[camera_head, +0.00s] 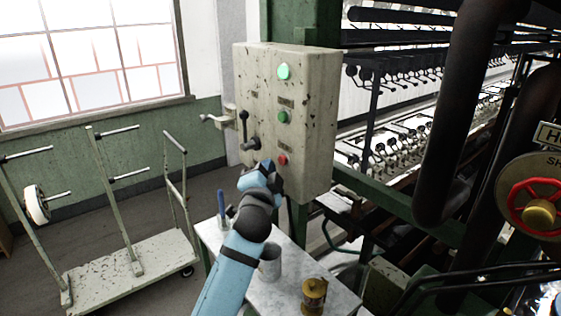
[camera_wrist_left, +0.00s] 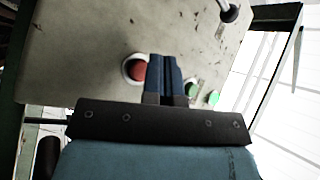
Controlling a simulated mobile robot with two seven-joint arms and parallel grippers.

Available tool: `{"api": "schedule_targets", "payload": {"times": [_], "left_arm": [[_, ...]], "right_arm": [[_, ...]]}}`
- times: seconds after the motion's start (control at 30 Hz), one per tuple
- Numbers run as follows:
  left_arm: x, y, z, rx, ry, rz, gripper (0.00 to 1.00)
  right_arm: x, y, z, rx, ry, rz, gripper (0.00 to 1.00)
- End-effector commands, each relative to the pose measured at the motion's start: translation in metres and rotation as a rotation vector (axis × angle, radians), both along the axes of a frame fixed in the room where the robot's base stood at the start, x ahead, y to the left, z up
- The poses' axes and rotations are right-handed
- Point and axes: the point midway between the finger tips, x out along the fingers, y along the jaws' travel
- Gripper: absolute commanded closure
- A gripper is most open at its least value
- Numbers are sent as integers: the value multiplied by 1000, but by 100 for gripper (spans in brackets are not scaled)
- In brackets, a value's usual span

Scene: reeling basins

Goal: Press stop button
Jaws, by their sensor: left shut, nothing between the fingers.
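The red stop button (camera_head: 282,160) is the lowest button on the front of a worn cream control box (camera_head: 312,110). In the left wrist view the red button (camera_wrist_left: 138,70) sits in a pale ring just left of my fingertips. My left gripper (camera_head: 268,168) is shut and empty, in front of the lower part of the box. In the left wrist view its blue fingers (camera_wrist_left: 165,72) point at the box face between the red button and the green ones. I cannot tell whether the fingertips touch the box. My right gripper is not in view.
A green button (camera_head: 284,117) and a lit green lamp (camera_head: 284,72) sit above the red button. A black lever (camera_head: 246,130) is on the box's left part. A small table (camera_head: 337,270) below holds a brass item (camera_head: 314,296) and a grey cup (camera_head: 270,264). Reeling machinery fills the right.

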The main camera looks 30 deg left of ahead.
Motion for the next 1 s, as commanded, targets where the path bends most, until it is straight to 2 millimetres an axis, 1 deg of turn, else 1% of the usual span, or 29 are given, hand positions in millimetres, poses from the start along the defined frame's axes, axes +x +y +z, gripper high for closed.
{"api": "schedule_targets", "payload": {"times": [0.27, 0.57, 1.0], "left_arm": [[0, 0, 0, 0, 0, 0, 100], [8, -3, 0, 0, 0, 0, 100], [9, -4, 0, 0, 0, 0, 100]], "right_arm": [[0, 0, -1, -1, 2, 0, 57], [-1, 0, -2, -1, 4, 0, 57], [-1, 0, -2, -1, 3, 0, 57]]}}
